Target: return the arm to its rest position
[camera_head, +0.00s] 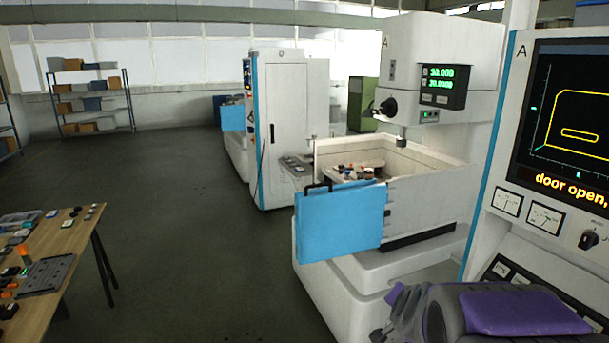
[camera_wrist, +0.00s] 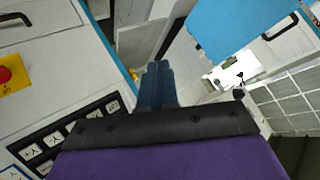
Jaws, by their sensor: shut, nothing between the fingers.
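My gripper (camera_wrist: 158,85) is in the middle of the wrist view, its dark fingers together with nothing between them. In the head view my purple and grey arm (camera_head: 520,312) lies low at the lower right, in front of the control console (camera_head: 545,250). The gripper's fingertips cannot be made out clearly in the head view. The wrist view shows the console's black key panel (camera_wrist: 65,135) to the left of the gripper and a blue door (camera_wrist: 235,35) to the upper right.
Machine A (camera_head: 440,50) stands ahead with its blue door (camera_head: 340,222) swung open. The console screen (camera_head: 575,110) reads "door open,". A wooden table (camera_head: 75,240) with small parts is at the left. Open floor (camera_head: 180,250) lies between. A red button (camera_wrist: 5,75) shows in the wrist view.

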